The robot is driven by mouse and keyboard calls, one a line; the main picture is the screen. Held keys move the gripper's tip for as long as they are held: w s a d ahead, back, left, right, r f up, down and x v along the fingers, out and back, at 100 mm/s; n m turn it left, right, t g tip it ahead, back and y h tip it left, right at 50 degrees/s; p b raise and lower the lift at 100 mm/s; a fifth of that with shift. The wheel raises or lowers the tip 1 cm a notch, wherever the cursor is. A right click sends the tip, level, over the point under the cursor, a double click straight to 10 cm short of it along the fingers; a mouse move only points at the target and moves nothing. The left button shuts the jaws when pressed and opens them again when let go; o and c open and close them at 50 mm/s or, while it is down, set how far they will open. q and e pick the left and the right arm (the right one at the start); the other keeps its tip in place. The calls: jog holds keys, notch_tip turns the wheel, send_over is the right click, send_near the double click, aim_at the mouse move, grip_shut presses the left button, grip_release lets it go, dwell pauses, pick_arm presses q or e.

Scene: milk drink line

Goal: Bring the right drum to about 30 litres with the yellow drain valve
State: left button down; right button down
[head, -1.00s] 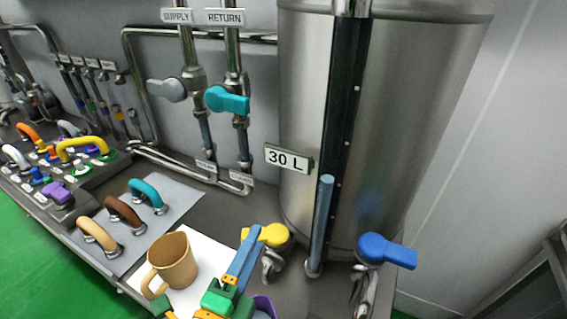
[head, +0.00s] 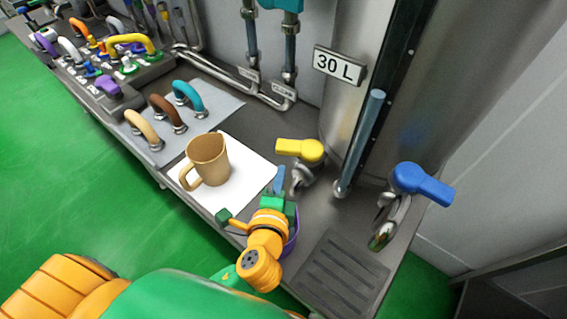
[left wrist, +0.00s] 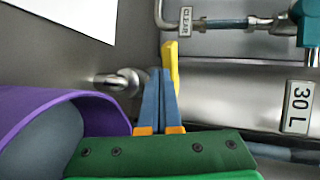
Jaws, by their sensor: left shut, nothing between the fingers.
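The steel drum (head: 395,60) stands at the back right with a "30 L" sign (head: 340,66) on it. A blue column (head: 362,135) runs up its front, its top a little below the sign. The yellow drain valve (head: 303,150) sits low at the drum's left, its handle pointing left. My left gripper (head: 277,182) is shut and empty, just below and left of this valve. In the left wrist view, its blue fingers (left wrist: 160,98) are together in front of the yellow handle (left wrist: 170,65); I cannot tell if they touch. My right gripper is not in view.
A purple container (head: 294,238) is partly hidden by my left gripper; it shows large in the left wrist view (left wrist: 95,100). A tan jug (head: 208,158) stands on a white sheet (head: 248,160). A blue valve (head: 422,184) sits right, above a slotted grate (head: 340,280).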

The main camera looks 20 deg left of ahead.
aim_at(283, 152)
pick_arm(q)
jog(key=w, duration=0.3)
jog(key=shift+w+a, duration=0.25)
jog(key=shift+w, duration=0.05)
jog(key=shift+w+a, duration=0.1)
jog(key=shift+w, duration=0.2)
jog(key=shift+w+a+r+p, duration=0.15)
jog(key=shift+a+r+p, duration=0.1)
jog(key=shift+p, duration=0.15)
jog(key=shift+w+a+f, duration=0.1)
jog(key=shift+f, duration=0.1)
